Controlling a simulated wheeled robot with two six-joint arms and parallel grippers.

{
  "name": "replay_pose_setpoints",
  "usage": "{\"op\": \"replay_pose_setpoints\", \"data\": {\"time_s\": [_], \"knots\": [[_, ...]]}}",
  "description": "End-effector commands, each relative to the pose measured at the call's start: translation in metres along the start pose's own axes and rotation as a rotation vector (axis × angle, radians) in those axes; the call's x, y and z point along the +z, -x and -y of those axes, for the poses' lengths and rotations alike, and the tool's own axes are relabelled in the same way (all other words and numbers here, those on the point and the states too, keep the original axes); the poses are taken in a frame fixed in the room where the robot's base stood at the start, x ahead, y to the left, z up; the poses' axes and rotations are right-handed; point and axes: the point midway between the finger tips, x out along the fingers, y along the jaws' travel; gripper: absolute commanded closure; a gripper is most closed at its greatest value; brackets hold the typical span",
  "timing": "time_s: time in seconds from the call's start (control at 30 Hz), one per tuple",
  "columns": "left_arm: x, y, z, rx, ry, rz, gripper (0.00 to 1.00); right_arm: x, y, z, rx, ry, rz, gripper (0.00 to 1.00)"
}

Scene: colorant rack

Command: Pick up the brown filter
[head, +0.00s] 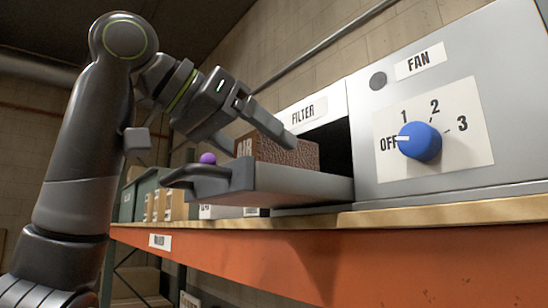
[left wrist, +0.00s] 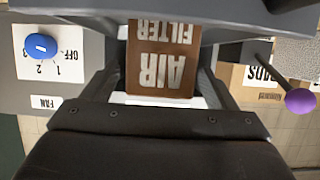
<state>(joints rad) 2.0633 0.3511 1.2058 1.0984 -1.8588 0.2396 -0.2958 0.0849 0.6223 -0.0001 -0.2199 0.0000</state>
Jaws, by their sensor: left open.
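The brown filter (head: 299,153) is a block with "AIR FILTER" on it. It sits in the grey drawer (head: 290,184), which is pulled out under the "FILTER" label. My left gripper (head: 262,146) is open just above the filter, pointing down toward the drawer. In the left wrist view the filter (left wrist: 160,84) shows between the two fingers, its lettering upside down. I cannot tell whether the fingers touch it. In the head view, the near finger and the drawer wall hide part of the filter. My right gripper is in neither view.
A fan panel with a blue knob (head: 419,142) is to the right of the drawer. A purple ball (head: 208,158) on a dark rod is at the drawer's left. Boxes (head: 160,206) stand farther left on the shelf with the orange beam (head: 290,262).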

Motion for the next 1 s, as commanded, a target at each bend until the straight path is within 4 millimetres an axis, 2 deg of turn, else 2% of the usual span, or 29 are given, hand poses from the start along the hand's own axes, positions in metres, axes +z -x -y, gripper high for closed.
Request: {"op": "replay_pose_setpoints", "data": {"time_s": [0.03, 0.2, 0.47, 0.8, 1.0], "knots": [[-0.003, -0.006, 0.0, 0.003, -0.001, 0.002, 0.2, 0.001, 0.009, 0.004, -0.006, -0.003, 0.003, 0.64], [-0.001, -0.022, 0.0, 0.002, -0.001, 0.0, 0.2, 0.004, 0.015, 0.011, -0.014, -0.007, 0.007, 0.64], [0.0, -0.024, 0.0, 0.001, 0.0, -0.001, 0.21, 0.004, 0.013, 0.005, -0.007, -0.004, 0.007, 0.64], [0.0, -0.024, 0.0, 0.001, 0.0, 0.0, 0.66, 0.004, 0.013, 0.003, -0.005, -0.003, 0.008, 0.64], [0.0, -0.024, 0.0, 0.001, 0.0, 0.0, 0.68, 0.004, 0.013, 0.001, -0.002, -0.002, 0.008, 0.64]]}}
